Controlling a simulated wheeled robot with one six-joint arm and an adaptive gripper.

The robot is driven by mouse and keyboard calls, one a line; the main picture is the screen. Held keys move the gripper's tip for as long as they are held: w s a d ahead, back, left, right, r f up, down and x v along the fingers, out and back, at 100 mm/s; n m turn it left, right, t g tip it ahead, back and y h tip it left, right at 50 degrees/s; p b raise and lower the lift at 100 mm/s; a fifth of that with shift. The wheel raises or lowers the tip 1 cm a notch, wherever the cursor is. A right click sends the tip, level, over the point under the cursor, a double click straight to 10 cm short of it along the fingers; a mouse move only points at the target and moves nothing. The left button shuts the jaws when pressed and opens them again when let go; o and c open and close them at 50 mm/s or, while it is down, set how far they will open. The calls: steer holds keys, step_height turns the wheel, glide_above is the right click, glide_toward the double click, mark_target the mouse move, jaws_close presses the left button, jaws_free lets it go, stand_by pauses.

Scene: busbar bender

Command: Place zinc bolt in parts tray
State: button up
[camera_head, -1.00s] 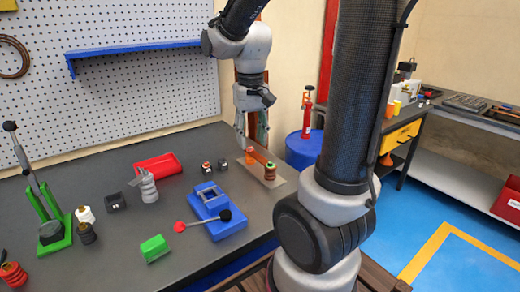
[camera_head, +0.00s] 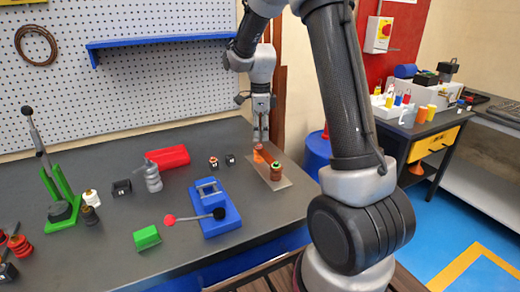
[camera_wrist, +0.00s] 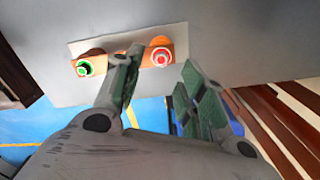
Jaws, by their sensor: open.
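My gripper (camera_head: 261,138) points down over the back end of a flat plate (camera_head: 284,185) at the bench's right side. Its two fingers (camera_wrist: 160,72) are apart and empty in the wrist view. On the plate stand an orange post (camera_head: 258,156) and a brown post (camera_head: 277,172), with a copper-coloured bar (camera_head: 267,158) between them. In the wrist view, one post top has a green ring (camera_wrist: 85,67) and the other a red ring (camera_wrist: 161,58). I cannot make out which piece is the zinc bolt.
A green block (camera_head: 147,237), a grey ribbed piece (camera_head: 153,180) and small dark blocks (camera_head: 122,188) lie leftward. A green lever press (camera_head: 60,195) stands further left. A blue shelf (camera_head: 150,43) hangs behind.

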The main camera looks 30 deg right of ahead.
mark_target(259, 145)
steer(key=f, duration=0.5)
steer(key=shift+w+a, duration=0.1)
steer(key=shift+a, duration=0.1)
jaws_close()
